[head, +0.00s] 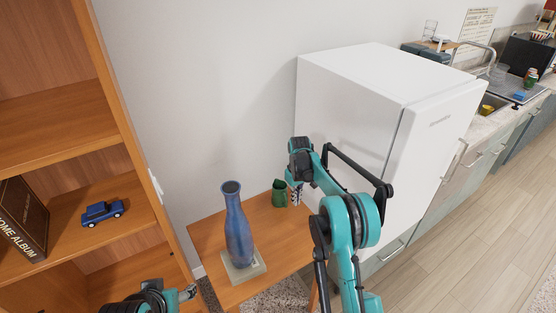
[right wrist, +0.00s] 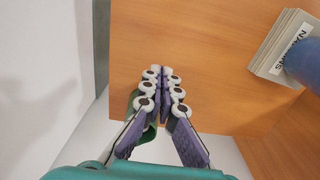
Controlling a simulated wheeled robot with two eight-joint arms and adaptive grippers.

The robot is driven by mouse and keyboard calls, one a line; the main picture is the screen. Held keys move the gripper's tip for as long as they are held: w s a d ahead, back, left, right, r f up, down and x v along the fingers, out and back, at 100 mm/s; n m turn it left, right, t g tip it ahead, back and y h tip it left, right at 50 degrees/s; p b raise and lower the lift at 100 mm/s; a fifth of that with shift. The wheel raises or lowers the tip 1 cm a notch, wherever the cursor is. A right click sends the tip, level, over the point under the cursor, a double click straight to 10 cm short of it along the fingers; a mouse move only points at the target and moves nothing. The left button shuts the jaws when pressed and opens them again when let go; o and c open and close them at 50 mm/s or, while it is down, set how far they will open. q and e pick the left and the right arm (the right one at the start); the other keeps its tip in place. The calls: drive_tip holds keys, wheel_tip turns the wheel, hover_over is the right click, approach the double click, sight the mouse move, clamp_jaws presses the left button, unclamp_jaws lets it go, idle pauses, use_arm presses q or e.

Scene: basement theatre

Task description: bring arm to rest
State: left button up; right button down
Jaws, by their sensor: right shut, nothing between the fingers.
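My right arm (head: 352,220) is teal and black and reaches over the small wooden table (head: 215,245) from the right. Its gripper (head: 296,197) points down above the table, shut and empty. In the right wrist view the fingertips (right wrist: 161,75) meet. A green cup-like object (head: 280,193) stands on the table right beside this gripper. In the right wrist view it is partly hidden behind the fingers (right wrist: 137,103). My left gripper (head: 186,292) shows only in part at the bottom left, in front of the shelf; its jaws are unclear.
A blue vase (head: 237,225) stands on a pale book or block (head: 245,270) on the table. A wooden shelf (head: 125,95) with a blue toy truck (head: 102,212) is at left. A white fridge (head: 345,95) stands close behind my right arm. Open floor (head: 480,230) lies right.

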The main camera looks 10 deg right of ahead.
drive_tip(key=s+a+r+m+t, duration=0.1)
drive_tip(key=s+r+m+t, duration=0.15)
drive_tip(key=s+r, duration=1.45)
drive_tip(key=s+a+f+m+t, duration=0.1)
drive_tip(key=s+t, duration=0.3)
drive_tip(key=s, duration=1.6)
drive_tip(key=shift+s+a+f+m+t, duration=0.15)
drive_tip(key=shift+s+f+m+t, duration=0.2)
drive_tip(key=shift+f+m, duration=0.1)
